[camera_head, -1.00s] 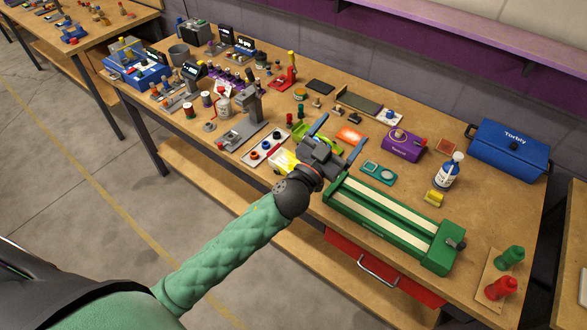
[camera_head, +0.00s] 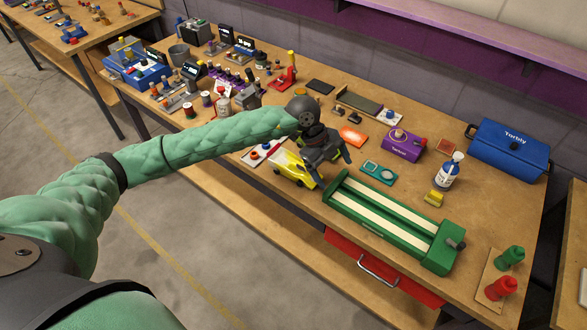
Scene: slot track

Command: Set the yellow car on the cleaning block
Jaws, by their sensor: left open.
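The yellow car (camera_head: 290,171) stands near the front edge of the workbench, its right end partly hidden by my left gripper. My left gripper (camera_head: 333,167) is open above the bench, pointing down, at the car's right end. I cannot tell whether a finger touches the car. A long green block with two cream strips (camera_head: 386,215), which looks like the cleaning block, lies to the right along the front edge, with a dark knob at its right end. Nothing stands on it. My right gripper is not in view.
A teal tray (camera_head: 380,172), a purple box (camera_head: 403,147), a yellow piece (camera_head: 433,198) and a white-blue bottle (camera_head: 449,172) stand behind the green block. A blue case (camera_head: 507,150) sits at the back right. Several tools and spools crowd the left.

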